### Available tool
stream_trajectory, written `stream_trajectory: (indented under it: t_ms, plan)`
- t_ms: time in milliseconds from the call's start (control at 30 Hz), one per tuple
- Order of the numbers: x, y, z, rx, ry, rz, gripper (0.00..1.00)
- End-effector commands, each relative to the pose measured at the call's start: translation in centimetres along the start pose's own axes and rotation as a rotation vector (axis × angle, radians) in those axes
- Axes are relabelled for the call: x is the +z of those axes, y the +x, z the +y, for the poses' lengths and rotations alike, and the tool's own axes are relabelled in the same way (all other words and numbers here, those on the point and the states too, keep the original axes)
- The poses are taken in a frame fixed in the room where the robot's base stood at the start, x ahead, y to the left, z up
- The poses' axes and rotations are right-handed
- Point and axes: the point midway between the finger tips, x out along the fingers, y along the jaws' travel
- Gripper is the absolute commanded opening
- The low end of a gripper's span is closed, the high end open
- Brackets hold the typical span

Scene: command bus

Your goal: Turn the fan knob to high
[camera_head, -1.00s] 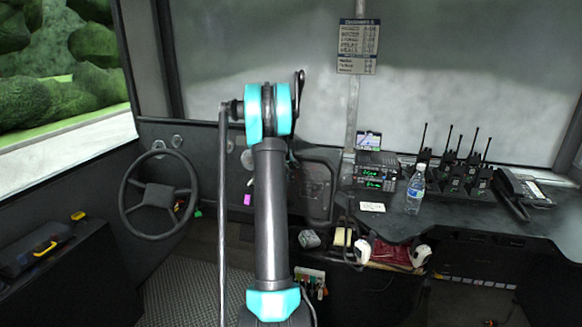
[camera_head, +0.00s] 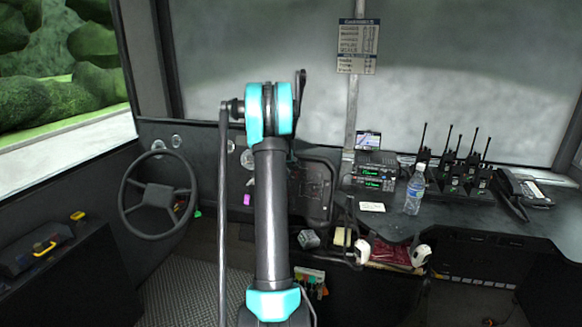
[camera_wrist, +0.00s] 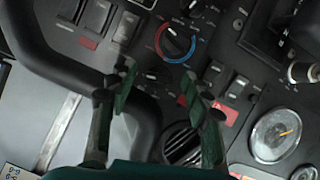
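In the wrist view my gripper (camera_wrist: 160,80) is open, its two dark green fingers apart with nothing between them. It is over the black dashboard panel. A round dial knob with a red and blue ring (camera_wrist: 176,43) lies just beyond the fingertips. A second dark knob (camera_wrist: 190,8) is at the top edge, partly cut off. I cannot read which one is the fan knob, nor its setting. A small dark control (camera_wrist: 150,82) shows between the fingers. In the head view my arm hides the gripper and much of the panel.
The steering wheel (camera_head: 158,196) stands left of my arm; its dark rim (camera_wrist: 60,62) crosses the wrist view. Rocker switches (camera_wrist: 97,18), an air vent (camera_wrist: 183,143) and a gauge (camera_wrist: 275,134) surround the knobs. A bottle (camera_head: 414,190) and radios stand on the right counter.

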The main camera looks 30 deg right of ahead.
Motion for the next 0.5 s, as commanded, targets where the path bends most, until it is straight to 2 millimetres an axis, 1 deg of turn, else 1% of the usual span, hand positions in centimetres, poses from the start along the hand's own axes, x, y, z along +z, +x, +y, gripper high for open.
stream_trajectory:
  t_ms: [167,267,367,500]
  plan:
    - [0.0,0.0,0.0,0.0,-0.001,0.001,0.49]
    - [-0.1,-0.4,0.0,0.0,-0.001,0.001,0.49]
    - [-0.1,-1.3,0.0,-0.001,-0.001,0.001,0.49]
    - [-0.1,-3.7,-0.1,-0.001,-0.002,0.002,0.49]
